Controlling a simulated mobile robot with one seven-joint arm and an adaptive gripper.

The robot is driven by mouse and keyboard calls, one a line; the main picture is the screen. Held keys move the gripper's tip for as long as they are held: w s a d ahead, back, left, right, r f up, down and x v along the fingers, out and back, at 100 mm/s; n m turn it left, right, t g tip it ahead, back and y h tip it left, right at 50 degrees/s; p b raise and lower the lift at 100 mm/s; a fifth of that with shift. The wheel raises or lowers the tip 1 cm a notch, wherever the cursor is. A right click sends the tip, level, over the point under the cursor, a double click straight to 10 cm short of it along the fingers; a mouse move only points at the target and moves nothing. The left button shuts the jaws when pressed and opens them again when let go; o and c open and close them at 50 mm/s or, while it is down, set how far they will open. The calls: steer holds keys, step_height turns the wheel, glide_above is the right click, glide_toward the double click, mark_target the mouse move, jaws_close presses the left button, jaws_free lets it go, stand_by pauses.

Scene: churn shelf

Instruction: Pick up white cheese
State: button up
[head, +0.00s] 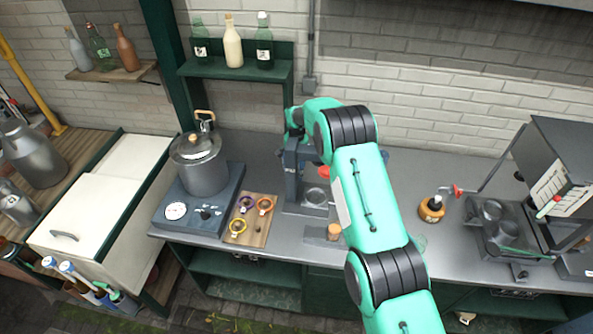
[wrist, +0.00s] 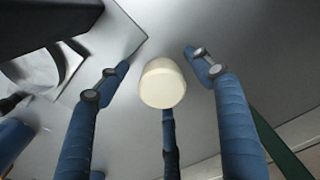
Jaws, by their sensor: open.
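The white cheese (wrist: 163,83) is a small, pale cream, rounded cylinder on the grey counter (wrist: 230,80) in the wrist view. My gripper (wrist: 157,58) is open, with blue fingers on the left and right of the cheese and another dark blue finger below it in the picture. The side fingers stand clear of the cheese, with gaps on both sides. In the head view my teal arm reaches over the counter (head: 415,180). I cannot make out the cheese or the fingertips there.
A metal stand (head: 312,195) is close by my arm's end. A pot (head: 200,165) on a burner and a wooden board (head: 258,222) with coloured rings stand left. A small tan cylinder (head: 334,232) is near the front edge. An orange-brown jar (head: 432,208) stands right.

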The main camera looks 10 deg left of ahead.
steer(key=shift+c, duration=0.5)
steer(key=c, duration=1.1)
steer(key=shift+r, duration=0.1)
steer(key=shift+c, duration=0.2)
steer(key=shift+r, duration=4.95)
steer(key=shift+c, duration=0.2)
